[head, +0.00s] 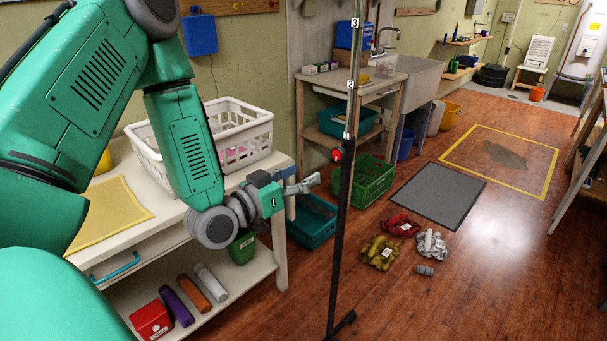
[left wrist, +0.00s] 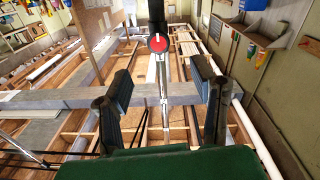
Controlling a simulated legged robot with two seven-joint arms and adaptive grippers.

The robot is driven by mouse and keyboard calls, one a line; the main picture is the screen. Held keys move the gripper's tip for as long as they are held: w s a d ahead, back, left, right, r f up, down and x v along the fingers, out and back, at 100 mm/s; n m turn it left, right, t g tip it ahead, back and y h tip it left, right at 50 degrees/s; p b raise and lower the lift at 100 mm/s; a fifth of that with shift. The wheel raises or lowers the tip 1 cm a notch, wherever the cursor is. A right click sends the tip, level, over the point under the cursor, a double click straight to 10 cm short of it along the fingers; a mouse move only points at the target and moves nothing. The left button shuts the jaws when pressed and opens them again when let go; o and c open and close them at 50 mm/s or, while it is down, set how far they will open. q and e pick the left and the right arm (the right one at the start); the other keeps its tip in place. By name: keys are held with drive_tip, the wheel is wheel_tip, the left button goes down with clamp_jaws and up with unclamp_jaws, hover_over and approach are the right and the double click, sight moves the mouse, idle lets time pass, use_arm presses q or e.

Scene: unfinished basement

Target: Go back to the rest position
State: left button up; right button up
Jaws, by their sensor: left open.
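My left arm comes in from the left over the white workbench (head: 140,185). My left gripper (head: 310,183) is beyond the bench's right end, pointing right towards a dark upright pole (head: 343,210). My right gripper is not in view.
A white basket (head: 245,130) and a yellow cloth (head: 112,210) are on the bench. Green crate (head: 372,180) and teal crate (head: 312,220) stand on the floor. Small bags, one red (head: 400,225), lie near a grey mat (head: 437,195). The wooden floor at right is mostly clear.

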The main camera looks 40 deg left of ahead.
use_arm(q)
drive_tip(key=s+d+f+g, duration=0.3)
drive_tip(key=f, duration=0.4)
drive_tip(key=s+d+f+m+g, duration=0.1)
drive_tip(key=s+d+f+g, duration=0.1)
drive_tip(key=s+f+g, duration=0.3)
drive_tip(key=s+d+f+g, duration=0.2)
drive_tip(key=d+f, duration=0.1)
drive_tip(key=f, duration=0.5)
drive_tip(key=s+d+f+g+y, duration=0.1)
drive_tip(key=s+f+g, duration=0.2)
drive_tip(key=s, duration=0.5)
drive_tip(key=s+d+f+g, duration=0.1)
drive_tip(key=s+f+g, duration=0.3)
drive_tip(key=s, duration=0.5)
drive_tip(key=shift+s+d+f+y, duration=0.25)
drive_tip(key=shift+f+y, duration=0.15)
drive_tip(key=shift+f, duration=0.4)
drive_tip(key=shift+w, duration=0.2)
